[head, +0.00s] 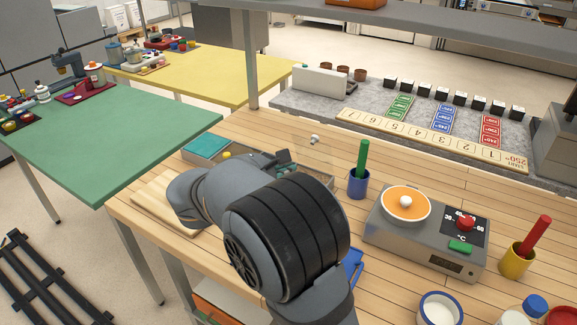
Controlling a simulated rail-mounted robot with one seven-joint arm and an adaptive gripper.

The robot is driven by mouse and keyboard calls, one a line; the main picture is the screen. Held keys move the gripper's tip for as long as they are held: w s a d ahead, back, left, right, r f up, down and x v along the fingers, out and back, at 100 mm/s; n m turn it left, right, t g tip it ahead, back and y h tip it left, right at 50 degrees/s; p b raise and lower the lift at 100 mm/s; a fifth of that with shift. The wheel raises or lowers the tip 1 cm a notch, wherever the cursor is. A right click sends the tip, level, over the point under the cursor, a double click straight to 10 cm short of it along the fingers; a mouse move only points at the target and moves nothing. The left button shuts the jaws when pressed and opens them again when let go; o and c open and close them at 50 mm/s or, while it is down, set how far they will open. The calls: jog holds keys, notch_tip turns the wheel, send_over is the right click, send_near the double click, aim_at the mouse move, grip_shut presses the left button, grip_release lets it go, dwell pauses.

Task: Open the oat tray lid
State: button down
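My arm covers most of the tray area on the wooden table. A tray (318,183) with a brownish rim shows just behind my arm, largely hidden. A small white knob (314,139) stands above a faint clear panel behind it, which may be a see-through lid; I cannot tell whether it is shut or raised. Small grey parts at the far side of my arm look like my gripper (286,163), close to the tray and the knob. Its fingers are too small and covered to tell whether they are open or touching anything.
A teal-topped tray (206,146) and a wooden board (160,200) lie left of my arm. A post (251,60) rises behind the table.

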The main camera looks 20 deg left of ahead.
send_near(314, 149)
jog(key=f, duration=0.2)
jog(key=w+f, duration=0.1)
jog(key=f, duration=0.1)
jog(key=shift+d, duration=0.1)
jog(key=shift+w+d+r+p, duration=0.1)
jog(key=shift+w+r+p, duration=0.15)
jog(key=shift+w, duration=0.35)
jog(key=shift+w+d+r+p, duration=0.1)
jog(key=shift+w+r+p, duration=0.2)
jog(key=shift+w, duration=0.3)
jog(key=shift+w+d+r+p, duration=0.1)
jog(key=shift+w+r+p, duration=0.15)
jog(key=shift+w, duration=0.3)
